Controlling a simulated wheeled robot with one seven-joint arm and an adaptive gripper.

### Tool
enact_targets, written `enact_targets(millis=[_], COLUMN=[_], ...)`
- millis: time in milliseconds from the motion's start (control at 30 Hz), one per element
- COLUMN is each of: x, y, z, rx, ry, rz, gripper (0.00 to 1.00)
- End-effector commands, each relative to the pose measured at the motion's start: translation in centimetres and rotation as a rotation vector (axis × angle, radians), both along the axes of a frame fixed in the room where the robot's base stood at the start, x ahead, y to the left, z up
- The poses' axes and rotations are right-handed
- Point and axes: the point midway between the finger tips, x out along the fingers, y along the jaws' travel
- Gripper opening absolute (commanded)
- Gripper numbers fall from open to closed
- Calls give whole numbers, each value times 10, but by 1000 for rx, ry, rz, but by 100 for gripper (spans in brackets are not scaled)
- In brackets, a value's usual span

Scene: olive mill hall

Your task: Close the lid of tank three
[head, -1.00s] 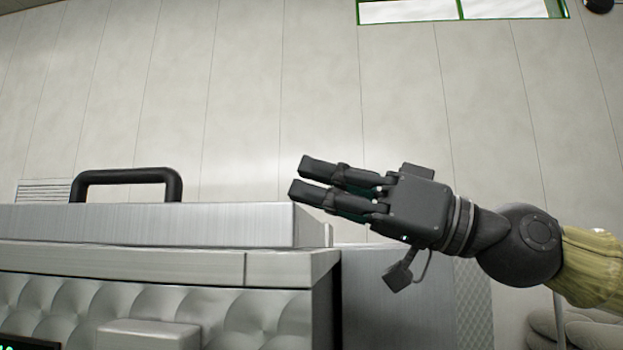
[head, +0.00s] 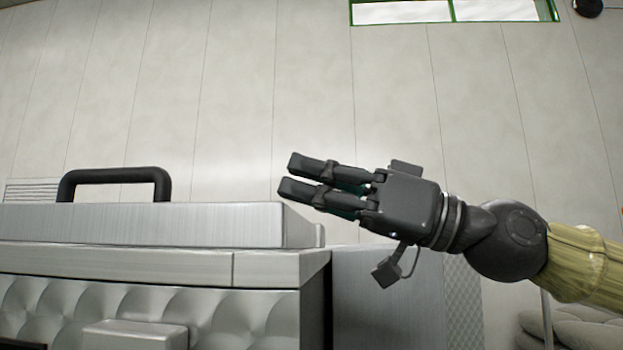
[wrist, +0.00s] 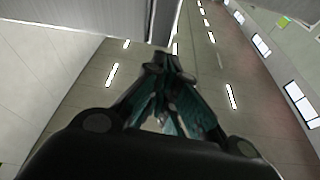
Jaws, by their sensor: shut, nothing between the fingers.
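A flat brushed-steel lid (head: 140,226) with a black bar handle (head: 115,180) on top lies level over a steel tank (head: 110,265) at the left of the head view. No wide gap shows between lid and tank. No number is readable, so I cannot tell which tank this is. My gripper (head: 287,175) is shut and empty. In the head view it points left, its fingertips just above the lid's right end; I see no contact. In the wrist view its fingers (wrist: 170,70) come together at the tips.
A grey steel cabinet side (head: 385,300) stands right of the tank, below my gripper. A pale panelled wall (head: 230,100) fills the background, with a green-framed window (head: 400,12) high up. Grey sacks (head: 570,328) lie at the lower right. The air above the lid is clear.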

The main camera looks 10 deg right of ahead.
Motion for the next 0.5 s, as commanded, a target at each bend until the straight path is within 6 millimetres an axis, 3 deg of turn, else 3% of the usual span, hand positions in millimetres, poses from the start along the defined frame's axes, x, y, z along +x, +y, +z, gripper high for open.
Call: enact_targets(millis=[33, 167, 200, 500], x=[-1, -3, -4, -15], y=[-1, -3, -9, -44], z=[13, 37, 28, 18], rx=[3, 11, 14, 18], ry=[-5, -13, -11, -12], rz=[-2, -5, -6, -6], gripper=[0, 0, 0, 0])
